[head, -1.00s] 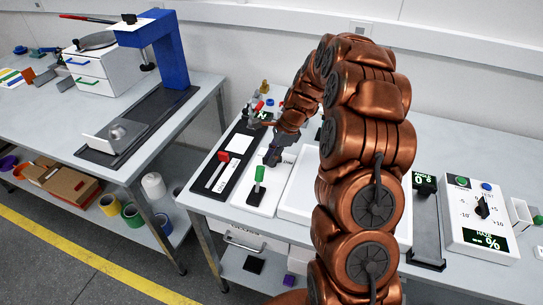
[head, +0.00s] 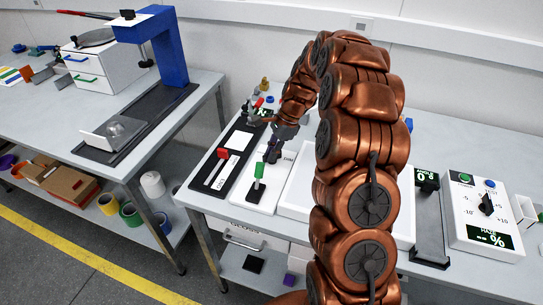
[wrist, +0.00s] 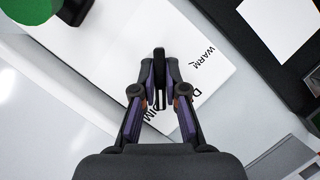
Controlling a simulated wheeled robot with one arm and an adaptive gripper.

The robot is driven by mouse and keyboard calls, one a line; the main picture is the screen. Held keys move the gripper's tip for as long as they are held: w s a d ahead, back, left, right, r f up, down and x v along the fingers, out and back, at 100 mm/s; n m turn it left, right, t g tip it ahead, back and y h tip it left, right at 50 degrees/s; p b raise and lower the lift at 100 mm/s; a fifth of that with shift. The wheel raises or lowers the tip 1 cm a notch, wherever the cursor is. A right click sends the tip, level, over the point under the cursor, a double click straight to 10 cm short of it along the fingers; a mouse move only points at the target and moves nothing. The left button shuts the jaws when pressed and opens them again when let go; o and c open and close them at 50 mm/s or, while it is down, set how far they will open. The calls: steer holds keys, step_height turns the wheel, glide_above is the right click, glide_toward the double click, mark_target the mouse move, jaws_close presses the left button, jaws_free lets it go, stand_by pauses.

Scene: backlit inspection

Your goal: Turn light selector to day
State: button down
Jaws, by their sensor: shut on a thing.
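The light selector is a dark knob (wrist: 159,72) on a white panel (wrist: 185,45), seen between my fingers in the wrist view. My gripper (wrist: 158,88) is shut on it from above. The word WARM is readable on the panel to the upper right of the knob. Which label the knob points at I cannot tell. In the head view my gripper (head: 271,152) is at the panel behind the green-handled lever (head: 258,172), and the knob is hidden.
The green handle (wrist: 25,8) is near my gripper at the wrist view's upper left. A black panel with a red-handled lever (head: 222,155) stands to the left in the head view. A white tray (head: 294,205) is to the right. A dial box (head: 487,225) is further right.

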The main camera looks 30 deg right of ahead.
steer(key=n+g+b, duration=0.1)
steer(key=n+b, duration=0.1)
steer(key=n+g+b, duration=0.1)
steer(key=n+b, duration=0.1)
steer(key=n, duration=0.1)
steer(key=shift+f+n, duration=0.2)
steer(key=shift+n, duration=0.1)
steer(key=shift+r+n+g+h+b, duration=0.2)
steer(key=shift+n+g+h+b, duration=0.4)
steer(key=shift+n+b, duration=0.85)
steer(key=shift+n+p, duration=0.35)
steer(key=shift+n, duration=0.2)
steer(key=c, duration=1.2)
jaws_free()
